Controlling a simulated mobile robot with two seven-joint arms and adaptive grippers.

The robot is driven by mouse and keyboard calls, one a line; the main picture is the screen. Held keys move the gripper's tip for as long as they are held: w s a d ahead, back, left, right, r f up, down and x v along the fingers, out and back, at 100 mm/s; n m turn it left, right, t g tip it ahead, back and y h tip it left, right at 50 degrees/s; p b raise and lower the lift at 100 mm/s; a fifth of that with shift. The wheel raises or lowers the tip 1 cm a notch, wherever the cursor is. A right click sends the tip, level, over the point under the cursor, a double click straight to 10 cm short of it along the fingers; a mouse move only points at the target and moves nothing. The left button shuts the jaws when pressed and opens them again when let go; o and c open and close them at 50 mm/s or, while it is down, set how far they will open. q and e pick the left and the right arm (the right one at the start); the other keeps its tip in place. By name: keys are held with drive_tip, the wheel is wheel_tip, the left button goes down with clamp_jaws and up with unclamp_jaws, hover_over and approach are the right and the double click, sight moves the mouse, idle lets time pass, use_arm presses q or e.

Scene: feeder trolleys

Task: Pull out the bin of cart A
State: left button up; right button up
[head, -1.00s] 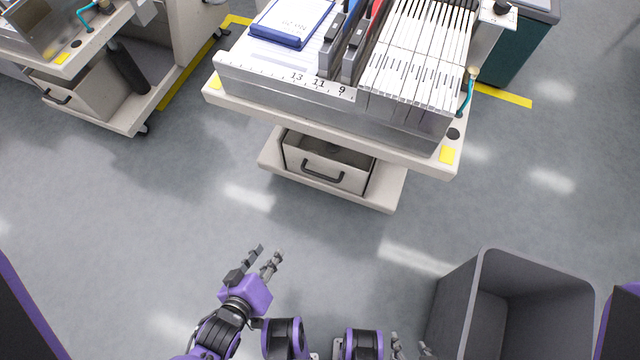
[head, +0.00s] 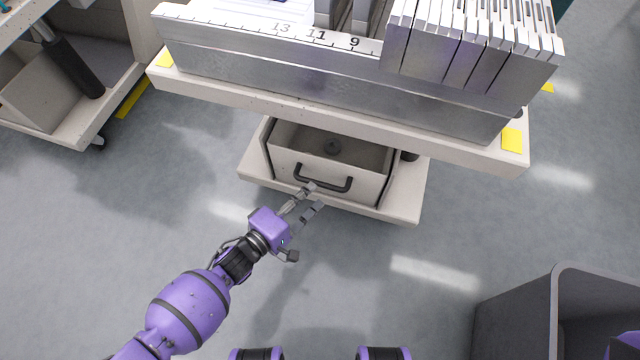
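The bin (head: 366,187) is a light grey open-topped box with a dark bar handle (head: 324,182) on its front. It sits on the low shelf under the cart (head: 330,118) in front of me, below the top deck. I cannot read a letter on this cart. My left gripper (head: 314,197) is just in front of the bin, close to the left half of the handle. Its two fingers are apart with nothing between them, and I cannot tell whether they touch the handle. My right gripper is not in view.
A second cart (head: 100,108) with its own bin (head: 38,92) stands at the left. A dark grey open container (head: 520,310) stands on the floor at lower right. The cart's deck overhangs the bin. The floor before the cart is clear.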

sight(320, 183)
use_arm(q)
drive_tip(key=b+x, duration=0.1)
drive_tip(key=x, duration=0.4)
drive_tip(key=shift+w+d+f+b, duration=0.1)
drive_tip(key=shift+w+d+b, duration=0.1)
drive_tip(key=shift+b, duration=0.1)
clamp_jaws()
